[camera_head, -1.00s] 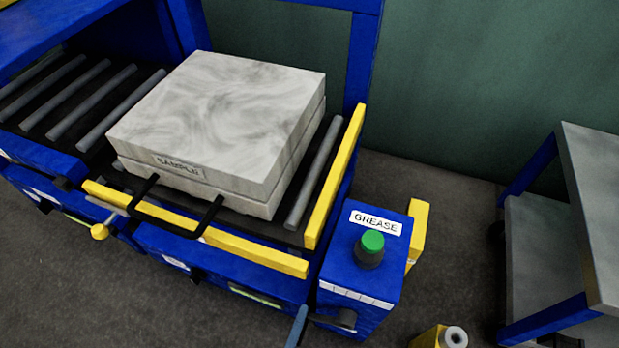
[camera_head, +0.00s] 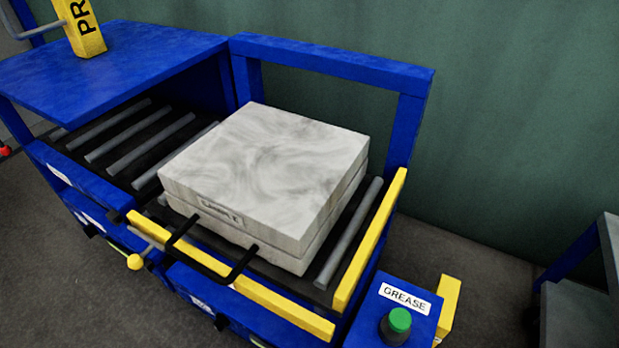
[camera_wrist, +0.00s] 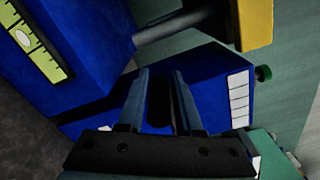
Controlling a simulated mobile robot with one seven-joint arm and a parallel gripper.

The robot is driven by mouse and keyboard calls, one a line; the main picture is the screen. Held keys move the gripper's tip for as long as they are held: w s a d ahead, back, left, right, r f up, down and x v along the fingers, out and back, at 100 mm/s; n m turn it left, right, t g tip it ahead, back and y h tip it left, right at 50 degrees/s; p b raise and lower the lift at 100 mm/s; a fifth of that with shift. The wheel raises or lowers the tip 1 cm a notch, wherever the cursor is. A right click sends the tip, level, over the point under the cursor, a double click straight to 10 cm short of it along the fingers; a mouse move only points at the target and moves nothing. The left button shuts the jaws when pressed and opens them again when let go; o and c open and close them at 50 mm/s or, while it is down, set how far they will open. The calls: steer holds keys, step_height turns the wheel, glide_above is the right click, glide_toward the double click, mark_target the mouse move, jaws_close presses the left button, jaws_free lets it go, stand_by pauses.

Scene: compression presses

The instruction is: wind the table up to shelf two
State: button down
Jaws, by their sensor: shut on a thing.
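The roller table (camera_head: 350,235), blue with yellow rails, shows in the head view. A marbled sample block (camera_head: 265,165) in two layers lies on its rollers. A black looped handle (camera_head: 215,255) stands at the front of the block. In the wrist view my gripper (camera_wrist: 161,78) is shut on a dark, upright grip (camera_wrist: 160,102) in front of the blue housing. What this grip is joined to is mostly hidden. A yellow-green scale strip (camera_wrist: 38,45) is on the blue face at left; its marks are too small to read. My gripper is outside the head view.
The blue box labelled GREASE (camera_head: 405,297) with a green button (camera_head: 400,320) stands at the table's right end. A grey-topped cart (camera_head: 575,310) stands farther right. A yellow-knobbed lever (camera_head: 135,261) sticks out at the front left. Floor shows between box and cart.

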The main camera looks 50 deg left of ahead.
steer(key=shift+w+d+r+h, duration=0.2)
steer(key=shift+d+r+h, duration=0.1)
steer(key=shift+d, duration=0.2)
steer(key=c, duration=0.8)
jaws_free()
steer(key=shift+o, duration=0.6)
steer(key=shift+a, duration=0.1)
steer(key=shift+s+a+f, duration=0.1)
steer(key=p+v, duration=0.3)
steer(key=v, duration=1)
steer(key=shift+f, duration=0.25)
